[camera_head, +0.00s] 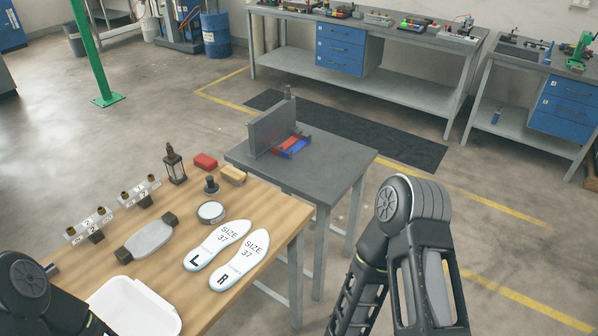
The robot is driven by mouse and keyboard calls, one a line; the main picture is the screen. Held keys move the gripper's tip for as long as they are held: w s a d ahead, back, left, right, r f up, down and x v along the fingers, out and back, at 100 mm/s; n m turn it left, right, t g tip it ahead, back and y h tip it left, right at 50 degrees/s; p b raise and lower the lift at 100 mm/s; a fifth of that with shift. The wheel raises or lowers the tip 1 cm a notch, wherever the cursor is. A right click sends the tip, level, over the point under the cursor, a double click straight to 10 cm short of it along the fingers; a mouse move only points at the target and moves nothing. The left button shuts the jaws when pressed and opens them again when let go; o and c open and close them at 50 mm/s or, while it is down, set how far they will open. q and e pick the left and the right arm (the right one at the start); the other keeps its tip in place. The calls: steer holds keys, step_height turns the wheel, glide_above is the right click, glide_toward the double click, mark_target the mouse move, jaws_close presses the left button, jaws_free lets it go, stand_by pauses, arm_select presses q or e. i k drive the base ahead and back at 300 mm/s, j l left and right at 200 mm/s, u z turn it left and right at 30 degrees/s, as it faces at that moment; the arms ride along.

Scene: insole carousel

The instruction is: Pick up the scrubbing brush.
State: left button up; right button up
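A small tan, wood-coloured block (233,175) lies near the far right edge of the wooden table (272,211); it looks like the scrubbing brush, though bristles are too small to make out. A red block (205,162) lies just left of it, and a dark knobbed piece (211,186) stands in front of it. Nothing covers the tan block. My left arm shows at the lower left corner and my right arm at the lower right; neither gripper's fingertips are in view.
Two white insoles (218,245) marked L and R, a round tin (211,212), a grey oval piece (150,239), a lantern (174,164) and a white bin (133,304) crowd the table. A grey side table (335,165) adjoins the far right.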

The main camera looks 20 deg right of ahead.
mark_target(235, 177)
steer(key=l+z, duration=0.15)
steer(key=l, duration=0.35)
steer(key=i+l+z, duration=0.15)
steer(key=l, duration=0.35)
steer(key=i+l+z, duration=0.1)
steer(key=l, duration=0.4)
steer(key=i+l+z, duration=0.15)
steer(key=l, duration=0.35)
